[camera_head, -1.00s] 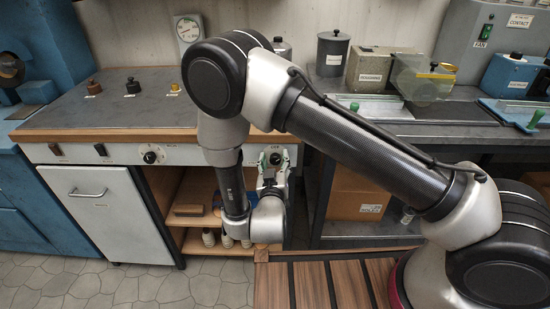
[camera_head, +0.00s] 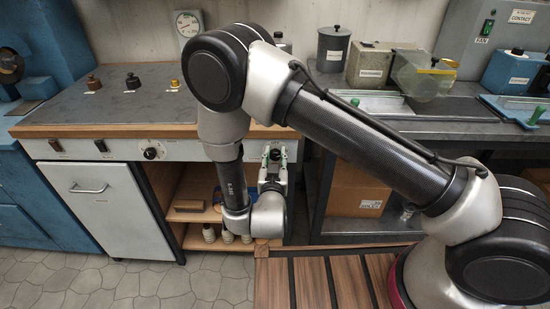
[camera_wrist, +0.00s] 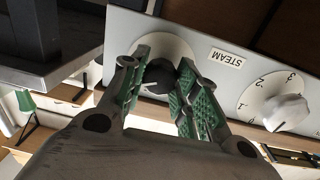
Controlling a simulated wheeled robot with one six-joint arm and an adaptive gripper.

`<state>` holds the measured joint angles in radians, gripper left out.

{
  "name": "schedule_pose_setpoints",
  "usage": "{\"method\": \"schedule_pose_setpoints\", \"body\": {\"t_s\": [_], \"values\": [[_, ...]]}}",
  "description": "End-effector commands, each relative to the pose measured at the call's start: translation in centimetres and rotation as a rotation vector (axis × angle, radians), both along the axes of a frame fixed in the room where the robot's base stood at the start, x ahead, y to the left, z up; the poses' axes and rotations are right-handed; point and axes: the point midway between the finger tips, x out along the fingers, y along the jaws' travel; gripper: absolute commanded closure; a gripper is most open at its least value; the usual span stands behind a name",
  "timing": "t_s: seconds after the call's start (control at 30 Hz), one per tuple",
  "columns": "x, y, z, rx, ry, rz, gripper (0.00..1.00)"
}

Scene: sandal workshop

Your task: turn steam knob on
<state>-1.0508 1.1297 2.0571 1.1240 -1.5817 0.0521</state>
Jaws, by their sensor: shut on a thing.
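The steam knob (camera_wrist: 160,75) is black with a pale pointer line and sits on a round pale dial, beside a STEAM label (camera_wrist: 227,58) that reads upside down in the wrist view. My gripper (camera_wrist: 162,73) has its green-padded fingers on either side of the knob, shut on it. The pointer line faces left in the wrist view. In the head view my gripper (camera_head: 275,153) is at the counter's front panel, with the dark knob (camera_head: 275,154) showing between the pads. My arm hides part of the panel there.
The counter (camera_head: 120,112) holds several small weights. Open shelves with bottles (camera_head: 209,232) are below my gripper.

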Motion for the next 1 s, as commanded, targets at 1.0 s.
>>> {"method": "schedule_pose_setpoints", "body": {"t_s": [1.0], "values": [[-0.03,-0.11,0.02,0.475,-0.016,-0.001,0.94]]}}
